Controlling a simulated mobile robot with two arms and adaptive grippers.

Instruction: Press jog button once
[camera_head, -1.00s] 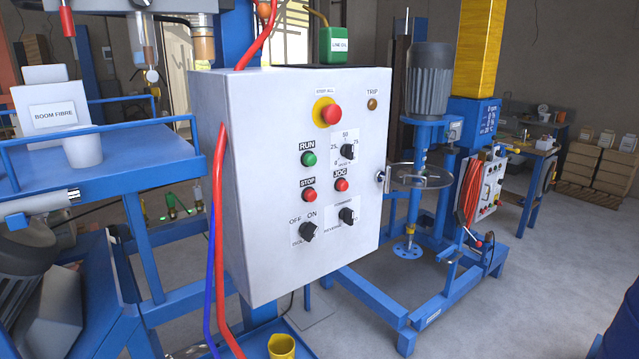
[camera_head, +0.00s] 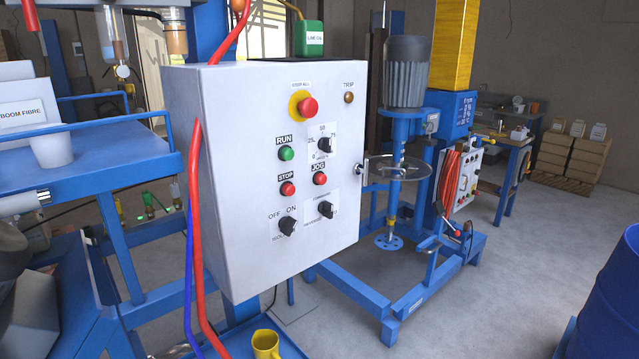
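The red jog button (camera_head: 320,179) sits under a black JOG label on the front of a white control box (camera_head: 225,215). It is right of the red stop button (camera_head: 288,188) and below the speed knob (camera_head: 325,145). A black selector knob (camera_head: 326,209) is just below it. The green run button (camera_head: 286,154) and a large red stop-all button on a yellow ring (camera_head: 307,107) are higher up. An off/on switch (camera_head: 288,226) is at the lower left. Nothing covers the jog button. Neither of my grippers is in view.
Red and blue cables run down the box's left side. A blue bench (camera_head: 110,158) with a white cup (camera_head: 55,147) stands left. The blue mixer (camera_head: 407,75) stands behind right, and a blue drum (camera_head: 610,300) at the right edge. Bare floor lies between them.

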